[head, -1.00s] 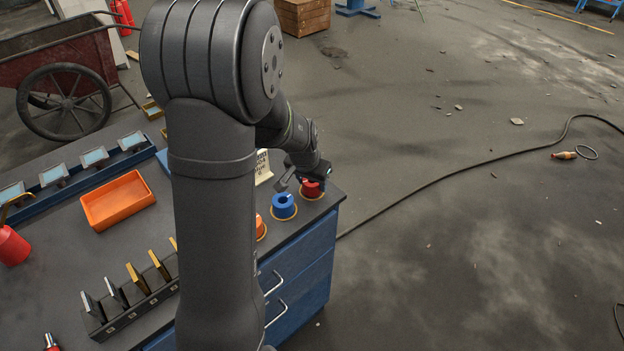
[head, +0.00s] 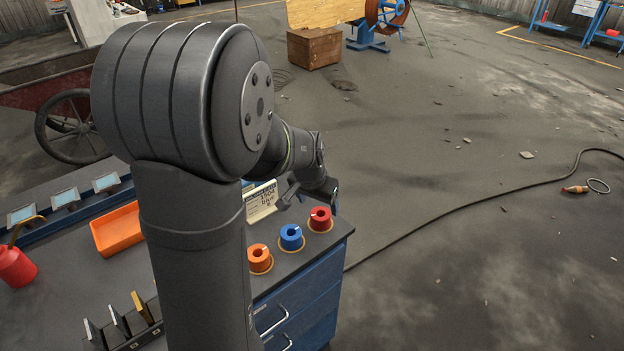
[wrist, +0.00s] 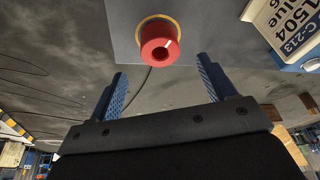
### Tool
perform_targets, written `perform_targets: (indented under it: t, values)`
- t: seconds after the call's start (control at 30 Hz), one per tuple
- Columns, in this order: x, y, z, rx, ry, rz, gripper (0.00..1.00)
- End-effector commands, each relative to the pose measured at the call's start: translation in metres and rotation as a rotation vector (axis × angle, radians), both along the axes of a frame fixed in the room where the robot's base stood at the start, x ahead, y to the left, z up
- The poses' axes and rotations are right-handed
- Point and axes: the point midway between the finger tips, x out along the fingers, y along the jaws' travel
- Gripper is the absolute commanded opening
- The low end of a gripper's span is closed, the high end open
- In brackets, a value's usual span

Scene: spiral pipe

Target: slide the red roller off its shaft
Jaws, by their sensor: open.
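The red roller (head: 320,222) stands upright on a yellow ring at the far right corner of the bench, with a dark centre opening and a pale mark on its top. My gripper (head: 311,197) is open and empty, close to the roller and apart from it. In the wrist view the red roller (wrist: 154,45) lies ahead of my gripper (wrist: 161,70), roughly centred beyond the two spread blue fingertips. I cannot make out a shaft inside the roller.
A blue roller (head: 291,238) and an orange roller (head: 259,260) stand in a row with the red one. A printed sign (head: 261,201) stands behind them, left of my gripper. The bench edge is just right of the red roller; open floor lies beyond.

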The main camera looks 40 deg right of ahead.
Motion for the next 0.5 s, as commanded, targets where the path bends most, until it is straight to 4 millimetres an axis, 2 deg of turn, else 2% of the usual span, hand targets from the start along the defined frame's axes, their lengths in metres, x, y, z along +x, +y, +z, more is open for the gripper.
perform_targets:
  t: [0.03,0.3,0.5]
  values:
    - [-0.001,0.002,0.012,-0.004,-0.003,0.0,0.76]
    - [-0.007,0.018,0.064,-0.003,-0.004,0.0,0.76]
    - [-0.01,0.026,0.092,-0.002,-0.003,0.001,0.76]
